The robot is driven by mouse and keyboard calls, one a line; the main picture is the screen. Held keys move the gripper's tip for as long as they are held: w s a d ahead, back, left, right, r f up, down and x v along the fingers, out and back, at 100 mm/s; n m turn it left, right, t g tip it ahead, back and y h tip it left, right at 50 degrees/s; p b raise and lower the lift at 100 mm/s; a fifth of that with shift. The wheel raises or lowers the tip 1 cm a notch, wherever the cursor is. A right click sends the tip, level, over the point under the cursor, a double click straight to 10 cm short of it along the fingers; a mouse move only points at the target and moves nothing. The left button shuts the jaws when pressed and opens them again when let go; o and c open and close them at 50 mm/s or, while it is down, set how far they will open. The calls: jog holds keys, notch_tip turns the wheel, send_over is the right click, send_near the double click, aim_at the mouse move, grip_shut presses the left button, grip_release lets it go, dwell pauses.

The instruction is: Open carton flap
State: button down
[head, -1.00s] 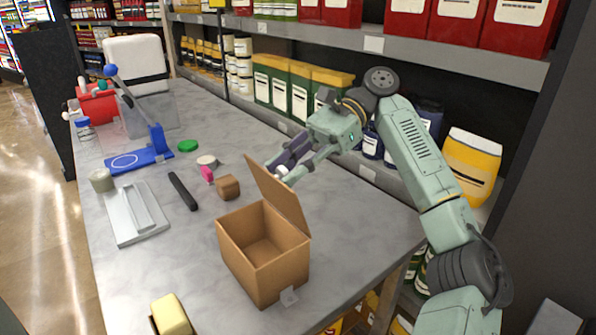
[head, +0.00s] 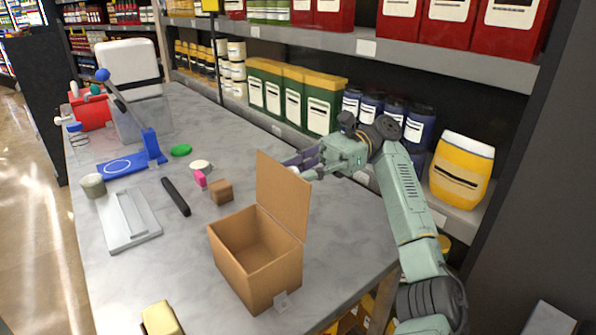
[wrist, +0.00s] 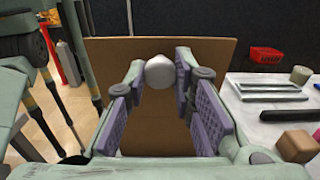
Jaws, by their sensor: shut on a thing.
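The open-topped brown carton (head: 232,270) stands near the table's front edge. Its flap (head: 283,192) stands roughly upright along the carton's right side, so the inside shows. My gripper (head: 298,168) is behind the flap in the head view, with its fingertips partly hidden. In the wrist view my gripper (wrist: 160,80) has its two purple-padded fingers closed on a round white knob (wrist: 160,70). The brown flap (wrist: 120,60) fills the background just beyond the knob. I cannot tell whether the knob is fixed to the flap.
A small brown block (head: 221,192), a black bar (head: 176,196) and a grey tray (head: 146,234) lie left of the carton. A yellow block (head: 160,318) is at the front. Shelves with jars and canisters (head: 325,105) line the right side, behind my arm.

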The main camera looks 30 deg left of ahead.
jog(key=c, duration=1.3)
grip_release()
jog(key=shift+c, duration=0.2)
jog(key=shift+r, duration=0.1)
notch_tip(320, 180, up, 10)
